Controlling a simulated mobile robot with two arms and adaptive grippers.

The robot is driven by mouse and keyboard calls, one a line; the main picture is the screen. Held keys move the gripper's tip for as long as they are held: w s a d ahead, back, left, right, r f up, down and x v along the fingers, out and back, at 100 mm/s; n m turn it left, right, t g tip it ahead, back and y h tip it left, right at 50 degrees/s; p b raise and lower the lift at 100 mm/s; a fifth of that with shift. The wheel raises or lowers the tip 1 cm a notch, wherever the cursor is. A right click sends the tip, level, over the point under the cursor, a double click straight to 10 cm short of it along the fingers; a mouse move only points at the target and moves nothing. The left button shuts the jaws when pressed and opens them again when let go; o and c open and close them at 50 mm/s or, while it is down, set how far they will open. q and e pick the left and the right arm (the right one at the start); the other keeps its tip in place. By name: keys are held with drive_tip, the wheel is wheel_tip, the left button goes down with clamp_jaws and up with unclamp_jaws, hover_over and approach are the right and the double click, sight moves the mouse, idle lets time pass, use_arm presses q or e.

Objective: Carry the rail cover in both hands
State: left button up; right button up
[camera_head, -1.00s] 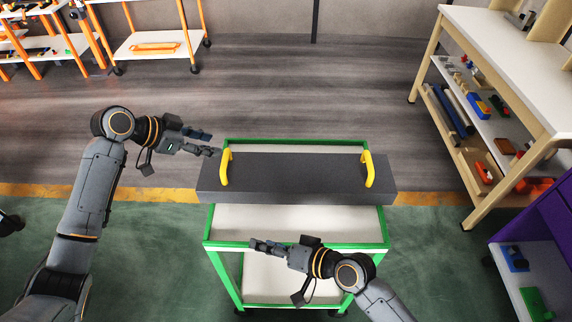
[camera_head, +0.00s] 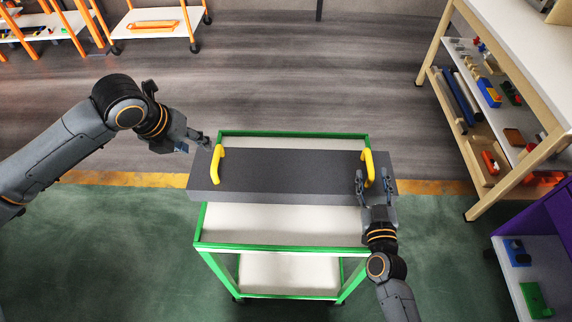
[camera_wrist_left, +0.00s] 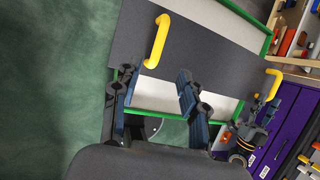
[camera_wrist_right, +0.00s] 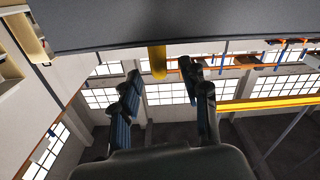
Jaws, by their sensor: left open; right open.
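The rail cover (camera_head: 290,172) is a long dark grey box lying across the top of a green-framed cart (camera_head: 285,246), its ends reaching past the cart's sides. It has a yellow handle near each end, the left handle (camera_head: 217,165) and the right handle (camera_head: 369,168). My left gripper (camera_head: 203,140) is open just left of the left handle; in the left wrist view that handle (camera_wrist_left: 157,42) is beyond the open fingers (camera_wrist_left: 155,88). My right gripper (camera_head: 368,180) is open at the right handle; in the right wrist view the handle (camera_wrist_right: 157,62) shows between and beyond the fingers (camera_wrist_right: 165,85).
A wooden workbench (camera_head: 500,55) with shelved parts stands at the right, with a purple unit (camera_head: 540,235) below it. Orange-framed racks (camera_head: 155,25) stand at the back left. The floor (camera_head: 290,85) behind the cart is clear.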

sight(215, 157)
drive_tip(key=shift+f, duration=0.1)
use_arm(q)
drive_tip(key=shift+a+r, duration=0.2)
drive_tip(key=shift+r, duration=0.05)
drive_tip(key=x, duration=1.4)
use_arm(e)
drive_tip(key=w, duration=0.7)
drive_tip(key=shift+w+d, duration=0.15)
drive_tip(key=shift+w, duration=0.15)
use_arm(q)
drive_tip(key=shift+r, duration=0.1)
clamp_jaws()
use_arm(e)
clamp_jaws()
use_arm(q)
drive_tip(key=shift+r, duration=0.1)
